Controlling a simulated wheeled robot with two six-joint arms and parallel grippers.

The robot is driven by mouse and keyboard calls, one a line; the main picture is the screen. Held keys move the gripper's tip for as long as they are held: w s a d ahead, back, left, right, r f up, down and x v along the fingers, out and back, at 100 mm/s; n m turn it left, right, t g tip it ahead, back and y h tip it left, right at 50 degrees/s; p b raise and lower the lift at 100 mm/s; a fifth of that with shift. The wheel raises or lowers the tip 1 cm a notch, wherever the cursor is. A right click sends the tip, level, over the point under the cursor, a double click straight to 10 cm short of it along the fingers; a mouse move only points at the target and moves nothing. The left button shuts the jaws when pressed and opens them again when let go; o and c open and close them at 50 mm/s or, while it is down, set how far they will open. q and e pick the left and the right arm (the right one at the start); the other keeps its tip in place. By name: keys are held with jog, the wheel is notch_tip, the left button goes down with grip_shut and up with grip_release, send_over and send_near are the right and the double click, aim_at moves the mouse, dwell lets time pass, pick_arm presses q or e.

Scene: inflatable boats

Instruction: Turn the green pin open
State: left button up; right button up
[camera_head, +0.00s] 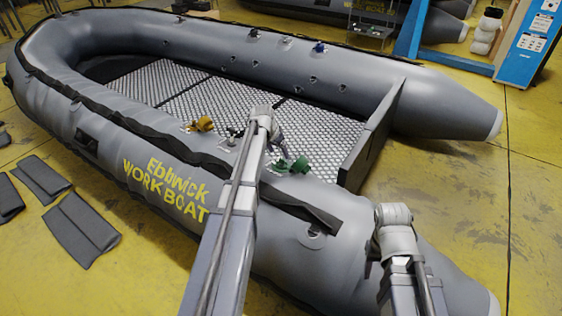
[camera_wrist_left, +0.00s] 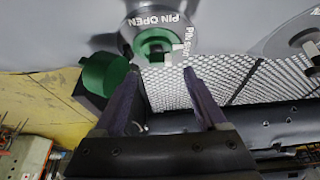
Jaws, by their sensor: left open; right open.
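The green pin (camera_wrist_left: 155,45) sits in the middle of a grey ring valve in the left wrist view. The ring (camera_wrist_left: 128,40) is lettered "PIN OPEN" and "PIN SHUT"; a pale mark on the pin's right side is near "PIN SHUT". A green cap (camera_wrist_left: 103,76) hangs beside it. In the head view the green valve parts (camera_head: 300,165) are on the boat's near tube. My left gripper (camera_wrist_left: 163,76) is open and empty, its fingertips just short of the pin. It also shows in the head view (camera_head: 278,146). My right gripper (camera_head: 371,262) is open over the tube's rear, partly hidden.
The grey inflatable boat (camera_head: 310,70) has an orange-brown valve (camera_head: 202,124) to the left of the green one. A dark transom board (camera_head: 370,140) stands to the right. Dark flat pads (camera_head: 82,228) lie on the yellow floor at left. The boat's patterned floor is clear.

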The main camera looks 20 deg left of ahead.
aim_at(281, 159)
pick_arm(q)
jog(key=b+x, duration=0.3)
jog(key=x, duration=0.2)
jog(key=shift+f+b, duration=0.1)
jog(key=shift+b, duration=0.3)
grip_shut()
